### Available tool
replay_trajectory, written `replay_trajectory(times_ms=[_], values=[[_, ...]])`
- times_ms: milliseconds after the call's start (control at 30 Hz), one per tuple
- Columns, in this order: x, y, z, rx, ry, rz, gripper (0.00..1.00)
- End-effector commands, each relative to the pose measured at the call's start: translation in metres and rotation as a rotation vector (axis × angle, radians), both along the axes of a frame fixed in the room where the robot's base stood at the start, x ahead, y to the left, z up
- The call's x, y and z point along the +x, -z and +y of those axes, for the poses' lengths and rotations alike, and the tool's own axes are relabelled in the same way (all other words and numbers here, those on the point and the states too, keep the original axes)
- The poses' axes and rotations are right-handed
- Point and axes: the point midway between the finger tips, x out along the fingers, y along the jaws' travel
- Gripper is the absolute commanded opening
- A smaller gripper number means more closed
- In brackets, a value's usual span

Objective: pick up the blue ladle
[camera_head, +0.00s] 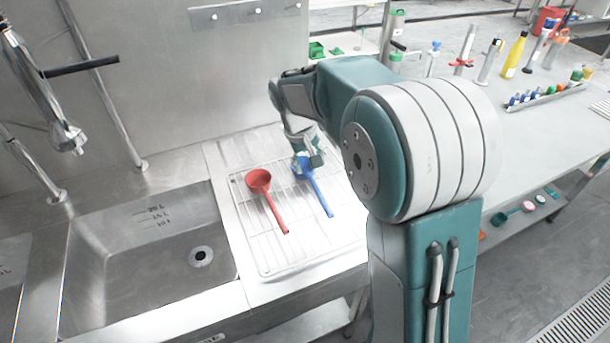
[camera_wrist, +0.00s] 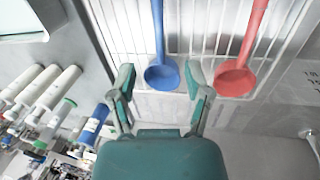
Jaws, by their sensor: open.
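The blue ladle (camera_head: 316,189) lies on a white wire rack (camera_head: 264,247) beside the sink, its bowl toward the back and its handle toward the front. In the wrist view the blue ladle's bowl (camera_wrist: 162,76) shows between the two fingers of my gripper (camera_wrist: 162,82), with its handle running up the picture. My gripper is open and empty, and I cannot tell whether a finger touches the bowl. In the head view my gripper (camera_head: 308,157) is over the bowl and partly hides it. A red ladle (camera_head: 262,187) lies on the rack to the left.
A steel sink (camera_head: 150,262) is left of the rack, with a tap (camera_head: 68,135) above it. A wall stands close behind. Several bottles, including a yellow one (camera_head: 515,55), stand on the bench at the right. The rack's front is clear.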

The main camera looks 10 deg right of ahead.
Motion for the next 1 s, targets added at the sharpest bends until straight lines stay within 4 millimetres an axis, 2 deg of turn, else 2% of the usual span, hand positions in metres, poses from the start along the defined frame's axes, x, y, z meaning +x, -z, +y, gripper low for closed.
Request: replay_trajectory(times_ms=[300, 533, 800, 1000], values=[[0.002, 0.045, -0.011, 0.001, 0.001, 0.008, 0.64], [0.002, 0.064, -0.013, -0.001, 0.0, 0.005, 0.64], [-0.001, 0.102, -0.02, 0.0, 0.0, 0.005, 0.64], [-0.001, 0.108, -0.022, 0.001, -0.001, 0.002, 0.64]])
